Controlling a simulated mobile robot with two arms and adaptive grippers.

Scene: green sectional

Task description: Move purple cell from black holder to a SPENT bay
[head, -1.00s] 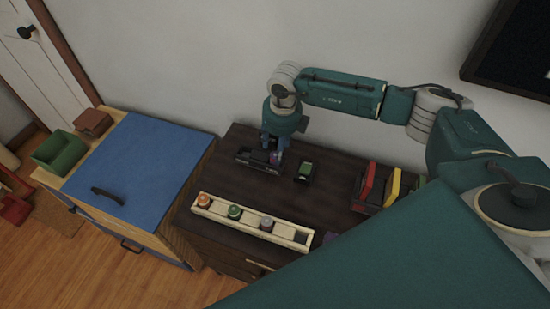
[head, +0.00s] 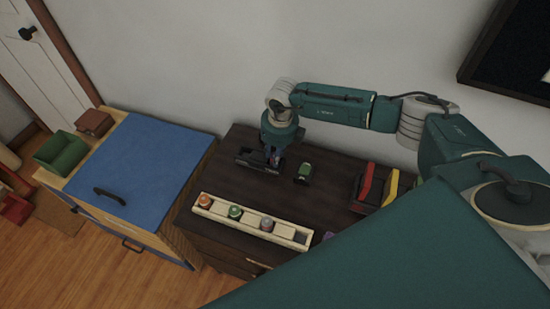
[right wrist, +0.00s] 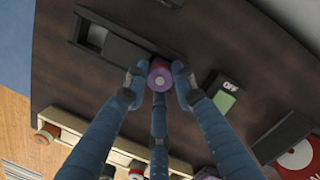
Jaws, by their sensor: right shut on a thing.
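The purple cell (right wrist: 160,76) is between the fingers of my right gripper (right wrist: 158,84) in the right wrist view, and the gripper is shut on it. The black holder (right wrist: 105,42) lies right beside the cell, with a slot showing at its left part. In the head view the right gripper (head: 273,155) is at the right end of the black holder (head: 248,160). Whether the cell is clear of the holder I cannot tell. A pale rack (head: 222,216) at the table's front holds several cells and has a dark bay at its right end; no SPENT label is readable. My left gripper is not in view.
A small device with a green face (right wrist: 226,92), marked OFF, stands right of the gripper. Red and yellow upright items (head: 390,187) stand further right. A blue-topped cabinet (head: 150,165) adjoins the dark table on the left. Table between holder and rack is clear.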

